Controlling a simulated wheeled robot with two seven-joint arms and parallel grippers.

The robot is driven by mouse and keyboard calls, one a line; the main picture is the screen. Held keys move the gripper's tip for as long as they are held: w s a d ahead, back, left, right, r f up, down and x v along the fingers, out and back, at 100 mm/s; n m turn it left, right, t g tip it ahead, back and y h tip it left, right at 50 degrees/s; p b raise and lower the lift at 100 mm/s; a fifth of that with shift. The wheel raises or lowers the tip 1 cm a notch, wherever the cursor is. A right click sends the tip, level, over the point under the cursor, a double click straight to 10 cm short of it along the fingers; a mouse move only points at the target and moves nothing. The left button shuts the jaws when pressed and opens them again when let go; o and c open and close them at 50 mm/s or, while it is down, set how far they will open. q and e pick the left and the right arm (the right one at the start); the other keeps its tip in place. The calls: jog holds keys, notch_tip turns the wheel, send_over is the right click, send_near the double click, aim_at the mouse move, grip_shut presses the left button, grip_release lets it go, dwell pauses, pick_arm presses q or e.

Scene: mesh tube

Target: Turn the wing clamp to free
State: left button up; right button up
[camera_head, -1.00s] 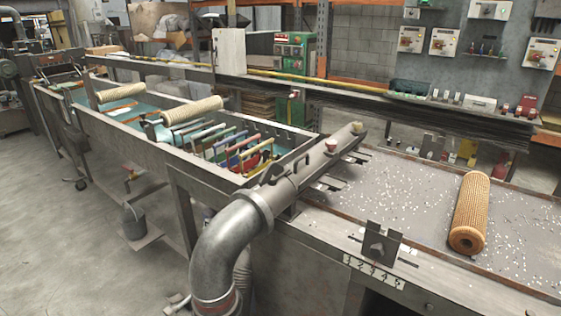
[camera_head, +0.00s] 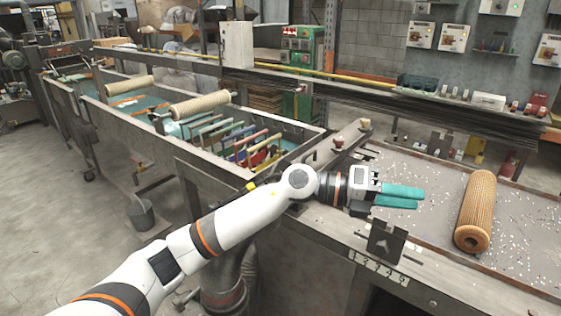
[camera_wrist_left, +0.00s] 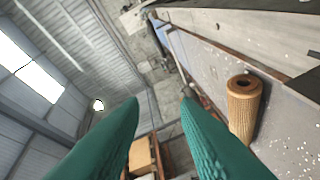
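My left arm reaches in from the left in the head view and crosses the grey metal duct. My left gripper (camera_head: 420,198) has two teal fingers held apart, with nothing between them. It is over the bench, above and behind a dark notched bracket (camera_head: 385,243). In the left wrist view the gap between the fingers (camera_wrist_left: 161,100) is empty. I cannot tell for certain which part is the wing clamp. Small knob-like fittings (camera_head: 338,142) show on the duct's far end; its middle, with a dark fitting seen earlier, is hidden behind my arm. My right gripper is not in view.
An orange mesh tube (camera_head: 475,210) lies on the grey bench (camera_head: 440,180), right of my gripper; it also shows in the left wrist view (camera_wrist_left: 243,105). A long trough (camera_head: 130,125) with rollers and coloured frames runs to the far left. A numbered strip (camera_head: 378,268) marks the bench front.

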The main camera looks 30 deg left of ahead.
pick_arm(q)
jog(key=w+a+m+g+y, duration=0.1)
jog(key=w+a+m+y, duration=0.15)
jog(key=a+y, duration=0.55)
jog(key=n+y, duration=0.3)
jog(key=y, duration=0.6)
send_near(280, 161)
jog(key=shift+g, duration=0.3)
jog(key=x, duration=0.5)
jog(key=p+x, duration=0.1)
jog(key=x, duration=0.4)
jog(key=shift+w, duration=0.3)
grip_shut()
